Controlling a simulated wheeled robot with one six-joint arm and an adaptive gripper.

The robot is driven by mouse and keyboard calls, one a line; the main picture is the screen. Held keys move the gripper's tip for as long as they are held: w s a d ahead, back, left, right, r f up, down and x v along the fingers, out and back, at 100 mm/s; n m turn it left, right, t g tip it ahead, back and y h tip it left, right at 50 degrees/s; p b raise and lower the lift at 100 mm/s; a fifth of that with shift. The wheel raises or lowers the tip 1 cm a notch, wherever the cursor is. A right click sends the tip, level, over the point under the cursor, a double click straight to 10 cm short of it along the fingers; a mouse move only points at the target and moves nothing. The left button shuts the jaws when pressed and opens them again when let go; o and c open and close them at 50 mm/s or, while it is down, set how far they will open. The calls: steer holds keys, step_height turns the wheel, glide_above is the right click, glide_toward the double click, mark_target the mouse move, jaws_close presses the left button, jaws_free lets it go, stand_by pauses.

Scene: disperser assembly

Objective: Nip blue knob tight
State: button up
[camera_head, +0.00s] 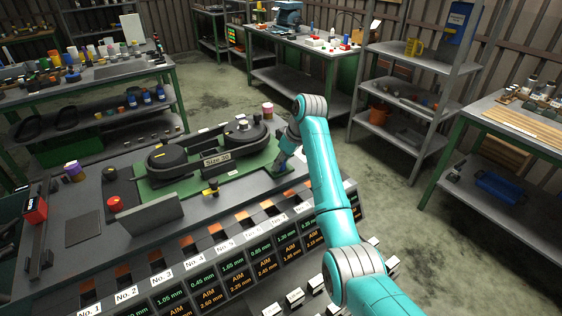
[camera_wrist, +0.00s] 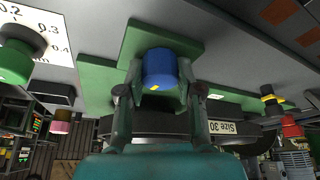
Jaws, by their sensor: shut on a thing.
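The blue knob (camera_wrist: 159,64) has a small yellow mark and stands on a green plate (camera_wrist: 112,68) in the wrist view. My gripper (camera_wrist: 160,77) has one finger on each side of the knob and is shut on it. In the head view my gripper (camera_head: 281,163) is down at the right end of the green disperser base (camera_head: 190,180). The blue knob cannot be made out there, behind my gripper. How tight the knob sits cannot be told.
Two round black reels stand on the base, left (camera_head: 168,158) and right (camera_head: 243,133), with a "Size 30" label (camera_head: 217,159) between them. A red button (camera_head: 114,203) and an upright grey plate (camera_head: 151,219) are at the left. Numbered slots (camera_head: 195,262) line the front.

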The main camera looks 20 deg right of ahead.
steer(key=shift+m, duration=0.4)
steer(key=m+h, duration=0.1)
steer(key=m, duration=0.1)
steer(key=m+h, duration=0.1)
steer(key=m, duration=0.1)
steer(key=shift+s+a+m+t, duration=0.1)
steer(key=shift+m+t, duration=0.2)
steer(key=shift+t, duration=0.1)
steer(key=m+h, duration=0.1)
steer(key=m, duration=0.1)
steer(key=m+h, duration=0.1)
steer(key=m, duration=0.2)
steer(key=shift+a, duration=0.1)
steer(key=m+h, duration=0.1)
steer(key=m, duration=0.2)
steer(key=m+h, duration=0.1)
steer(key=m, duration=0.1)
steer(key=shift+a+m+g, duration=0.1)
steer(key=shift+m+g, duration=0.3)
steer(key=m, duration=0.2)
steer(key=m+g+h, duration=0.1)
steer(key=m, duration=0.2)
steer(key=shift+m+g, duration=0.3)
steer(key=shift+f, duration=0.1)
steer(key=o, duration=1.2)
steer(key=shift+c, duration=0.2)
